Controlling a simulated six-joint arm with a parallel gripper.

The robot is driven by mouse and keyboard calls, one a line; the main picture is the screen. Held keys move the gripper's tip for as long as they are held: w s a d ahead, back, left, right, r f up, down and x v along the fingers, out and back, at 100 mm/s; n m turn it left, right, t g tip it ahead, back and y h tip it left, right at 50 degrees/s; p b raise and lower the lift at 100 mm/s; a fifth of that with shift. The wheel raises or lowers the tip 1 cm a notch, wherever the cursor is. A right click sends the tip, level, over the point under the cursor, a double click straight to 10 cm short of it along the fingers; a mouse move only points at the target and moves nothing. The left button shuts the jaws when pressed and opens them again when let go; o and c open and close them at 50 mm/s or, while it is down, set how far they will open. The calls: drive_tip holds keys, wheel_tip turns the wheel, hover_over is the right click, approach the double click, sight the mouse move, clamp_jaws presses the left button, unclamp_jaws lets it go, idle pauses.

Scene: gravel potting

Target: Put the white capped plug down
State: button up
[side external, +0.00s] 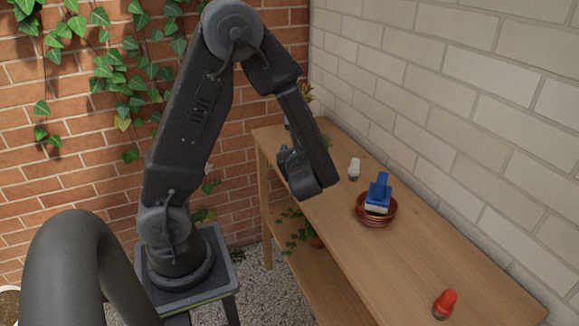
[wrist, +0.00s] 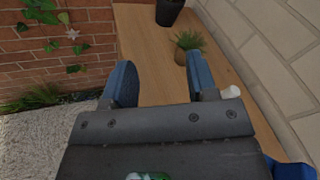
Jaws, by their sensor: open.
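The white capped plug (side external: 354,168) stands upright on the wooden bench, close to the pale brick wall. In the wrist view its white cap (wrist: 231,92) shows just right of my right finger, partly hidden by the gripper body. My gripper (wrist: 162,78) is open and empty, its two blue-grey fingers spread over the bench top. In the side view my gripper (side external: 289,163) is left of the plug and apart from it.
A red-capped plug (side external: 445,303) stands at the near end of the bench. A spiky plant (wrist: 189,42) and a dark pot (wrist: 169,12) are at the far end. Bench top (side external: 400,262) between saucers and red plug is clear.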

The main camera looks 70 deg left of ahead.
drive_tip(key=s+d+r+n+g+h, duration=0.3)
drive_tip(key=s+d+n+g+h, duration=0.3)
drive_tip(key=s+n, duration=0.45)
drive_tip(key=d+r+n+t+h, duration=0.3)
drive_tip(key=d+h, duration=0.1)
drive_tip(key=d, duration=0.3)
drive_tip(key=s+d+r+n+t+h, duration=0.1)
drive_tip(key=d+r+n+t+h, duration=0.2)
drive_tip(key=d, duration=0.4)
drive_tip(key=r+h, duration=0.1)
drive_tip(key=h, duration=0.1)
drive_tip(key=shift+s+r+n+h, duration=0.15)
drive_tip(key=shift+r+n+h, duration=0.1)
drive_tip(key=shift+n+h, duration=0.1)
